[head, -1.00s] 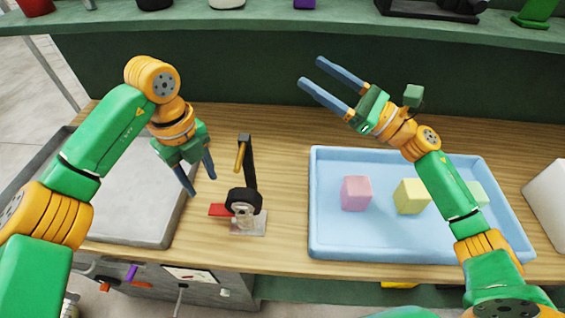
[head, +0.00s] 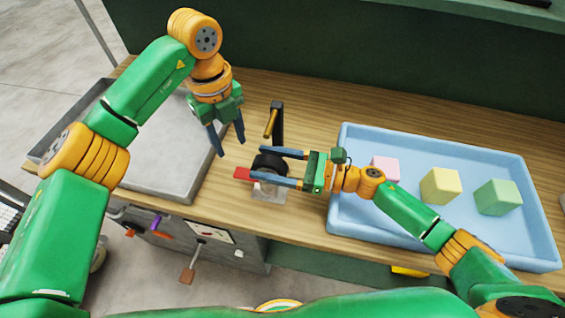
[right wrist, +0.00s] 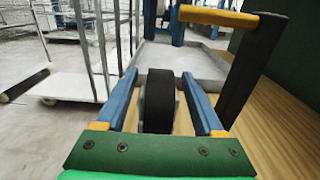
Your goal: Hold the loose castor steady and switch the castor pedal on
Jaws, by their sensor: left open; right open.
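My right gripper (head: 278,168) is open, with one finger on each side of the wheel. In the right wrist view the wheel (right wrist: 157,100) stands between the two blue fingers, with a gap showing beside it; contact is not clear. My left gripper (head: 231,148) is open and empty, pointing down, above and left of the castor.
A dark post with a tan handle (head: 271,122) stands just behind the castor. A grey tray (head: 160,180) lies to the left. A blue tray (head: 400,236) to the right holds pink, yellow and green blocks (head: 440,186).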

